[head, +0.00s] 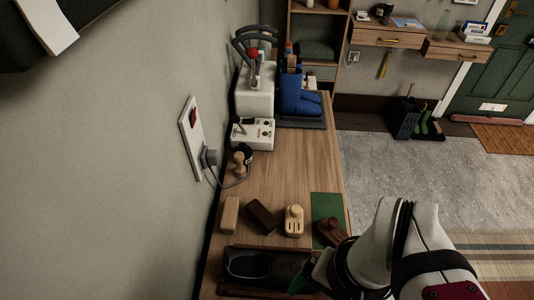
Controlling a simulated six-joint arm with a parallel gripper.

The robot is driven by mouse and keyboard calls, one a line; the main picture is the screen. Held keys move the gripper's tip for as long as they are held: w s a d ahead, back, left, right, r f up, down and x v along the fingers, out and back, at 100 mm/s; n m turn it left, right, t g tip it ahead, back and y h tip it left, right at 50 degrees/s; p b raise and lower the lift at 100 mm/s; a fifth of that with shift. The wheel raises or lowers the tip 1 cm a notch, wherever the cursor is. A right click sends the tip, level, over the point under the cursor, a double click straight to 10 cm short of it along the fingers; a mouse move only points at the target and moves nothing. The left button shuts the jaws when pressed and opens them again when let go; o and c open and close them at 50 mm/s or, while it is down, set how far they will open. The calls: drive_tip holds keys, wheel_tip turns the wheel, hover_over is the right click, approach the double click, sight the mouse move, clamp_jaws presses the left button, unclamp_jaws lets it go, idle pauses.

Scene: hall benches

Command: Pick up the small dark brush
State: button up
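A small dark brown block (263,217), which looks like the dark brush, lies tilted on the wooden bench between a light wood block (230,214) and a pale wooden piece with a knob (294,220). Another brown wooden piece (331,231) with a rounded knob lies on a green mat (323,205) at the bench's right edge, close to my arm. My gripper (303,279) is at the lower right, low by the right end of a shoe tray and nearer the camera than the dark block. It is apart from the dark block. Its fingers are small, dark and partly hidden, so their opening is unclear.
A brown tray (223,287) holding a dark shoe (262,266) sits at the near end. A wooden-handled tool (239,163), lever box (253,133), white machine (256,92) and blue holder (291,93) stand farther back. A wall socket with plug (194,138) borders the left. Mid-bench is clear.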

drive_tip(key=w+a+n, duration=0.1)
drive_tip(key=w+n, duration=0.3)
drive_tip(key=w, duration=0.4)
drive_tip(key=n+t, duration=0.1)
drive_tip(key=n, duration=0.9)
hover_over(262, 214)
drive_tip(key=d, duration=0.1)
wheel_tip(262, 214, down, 4)
drive_tip(key=f, duration=0.1)
drive_tip(key=shift+n+h, duration=0.3)
drive_tip(key=shift+h, duration=0.1)
drive_tip(key=f, duration=1)
drive_tip(key=a+f, duration=0.1)
drive_tip(key=f, duration=0.4)
drive_tip(key=shift+w, duration=0.15)
drive_tip(key=shift+f, duration=0.3)
